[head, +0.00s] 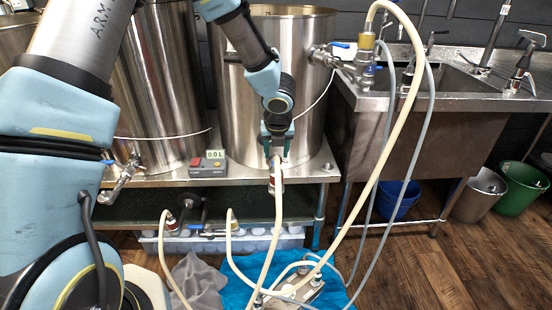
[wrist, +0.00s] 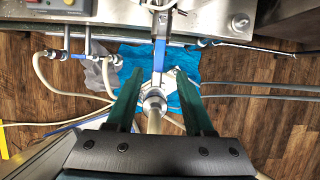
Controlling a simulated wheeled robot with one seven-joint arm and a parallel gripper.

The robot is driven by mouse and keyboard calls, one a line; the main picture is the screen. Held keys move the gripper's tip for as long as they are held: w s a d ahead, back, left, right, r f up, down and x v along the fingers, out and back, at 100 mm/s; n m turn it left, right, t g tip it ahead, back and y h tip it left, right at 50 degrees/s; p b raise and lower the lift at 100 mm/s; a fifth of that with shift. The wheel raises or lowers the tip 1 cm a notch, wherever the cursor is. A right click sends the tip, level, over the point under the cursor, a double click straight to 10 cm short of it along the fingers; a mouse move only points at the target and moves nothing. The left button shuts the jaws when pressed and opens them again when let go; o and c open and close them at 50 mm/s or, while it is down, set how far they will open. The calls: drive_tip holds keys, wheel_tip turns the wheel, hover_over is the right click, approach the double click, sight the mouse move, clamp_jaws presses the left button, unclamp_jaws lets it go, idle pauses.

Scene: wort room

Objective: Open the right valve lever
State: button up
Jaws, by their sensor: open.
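The right valve's lever (wrist: 160,56) is blue. In the wrist view it lies between and just beyond my fingertips, in line with the fitting (wrist: 153,102) and hose below it. My gripper (wrist: 160,76) has two green fingers spread apart, one on each side, with clear gaps to the lever. In the head view my gripper (head: 277,140) points down in front of the right steel kettle (head: 245,90), above a hose fitting (head: 277,180). There the lever and valve body are mostly hidden behind my gripper.
The left kettle's valve (head: 122,178) is to the left. A meter (head: 209,164) reading 0.0 L sits on the steel stand. Hoses run down to a pump (head: 302,285) on a blue cloth (head: 235,290). The sink (head: 450,85) stands to the right.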

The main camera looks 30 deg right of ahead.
drive_tip(key=shift+v, duration=2.2)
drive_tip(key=w+a+r+m+t+h+p, duration=0.1)
drive_tip(key=w+a+r+m+p, duration=0.2)
drive_tip(key=a+r+m, duration=0.4)
drive_tip(key=w+a+r+m+h+p, duration=0.15)
drive_tip(key=w+a+r+m, duration=0.25)
drive_tip(key=a+m, duration=0.4)
drive_tip(key=s+a+r+m+g+y+p, duration=0.1)
drive_tip(key=s+a+r+m+y+p, duration=0.1)
drive_tip(key=s+a+m, duration=0.4)
drive_tip(key=s+a+r+m+g+y+p, duration=0.2)
drive_tip(key=s+a+m, duration=0.4)
drive_tip(key=a+m, duration=0.5)
drive_tip(key=a, duration=0.6)
drive_tip(key=shift+r+g, duration=0.3)
